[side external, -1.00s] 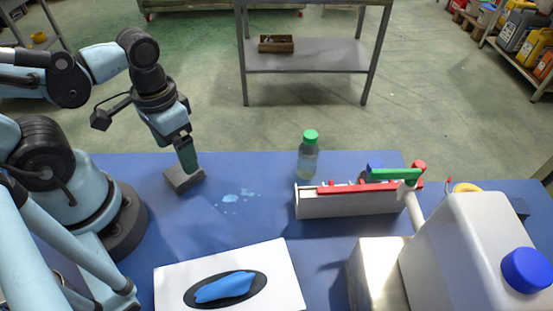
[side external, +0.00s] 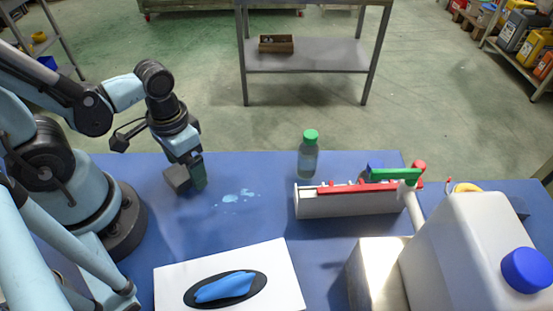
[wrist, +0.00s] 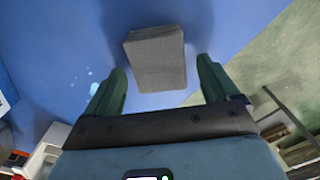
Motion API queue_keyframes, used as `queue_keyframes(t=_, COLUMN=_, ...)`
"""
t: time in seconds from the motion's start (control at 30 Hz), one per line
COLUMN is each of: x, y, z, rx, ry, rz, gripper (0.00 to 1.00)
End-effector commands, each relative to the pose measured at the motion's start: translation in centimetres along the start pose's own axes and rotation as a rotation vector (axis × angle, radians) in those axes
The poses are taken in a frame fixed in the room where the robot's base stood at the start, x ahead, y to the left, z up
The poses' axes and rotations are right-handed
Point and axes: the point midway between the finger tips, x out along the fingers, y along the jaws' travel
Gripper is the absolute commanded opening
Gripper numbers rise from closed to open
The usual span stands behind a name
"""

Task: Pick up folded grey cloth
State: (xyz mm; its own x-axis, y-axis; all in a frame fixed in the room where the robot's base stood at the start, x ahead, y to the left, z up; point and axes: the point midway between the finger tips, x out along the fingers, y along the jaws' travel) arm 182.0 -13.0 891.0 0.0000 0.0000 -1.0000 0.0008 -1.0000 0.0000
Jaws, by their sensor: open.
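The folded grey cloth (side external: 175,178) is a small grey block on the blue table, near its far left edge. My gripper (side external: 197,183) points down at it, low over the table, and a green finger covers the cloth's right part in the side view. In the wrist view the cloth (wrist: 156,58) shows between the two green fingers of my gripper (wrist: 160,66). The fingers are spread apart, with a gap on each side of the cloth. Whether the fingertips touch the table cannot be told.
Light blue spots (side external: 238,197) mark the table right of the cloth. A green-capped bottle (side external: 308,160), a grey bin (side external: 350,204) with red and green items, and a large white canister (side external: 470,250) stand further right. A white board (side external: 285,265) with a blue item (side external: 224,288) lies in front.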

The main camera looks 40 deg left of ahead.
Motion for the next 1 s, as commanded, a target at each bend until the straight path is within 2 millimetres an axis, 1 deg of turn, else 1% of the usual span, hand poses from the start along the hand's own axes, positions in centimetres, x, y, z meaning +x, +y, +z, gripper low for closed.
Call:
queue_keyframes(t=0.23, x=0.07, y=0.00, z=0.02, rx=0.000, ry=0.000, rz=0.000, gripper=0.88)
queue_keyframes(t=0.27, x=0.06, y=0.00, z=0.02, rx=0.000, ry=0.000, rz=0.000, gripper=0.87)
queue_keyframes(t=0.4, x=0.06, y=0.00, z=0.02, rx=0.000, ry=0.000, rz=0.000, gripper=0.65)
queue_keyframes(t=0.67, x=0.05, y=0.00, z=0.02, rx=0.000, ry=0.000, rz=0.000, gripper=0.26)
queue_keyframes(t=0.7, x=0.05, y=0.00, z=0.02, rx=0.000, ry=0.000, rz=0.000, gripper=0.24)
queue_keyframes(t=1.0, x=-0.07, y=0.00, z=0.00, rx=0.000, ry=0.000, rz=0.000, gripper=0.24)
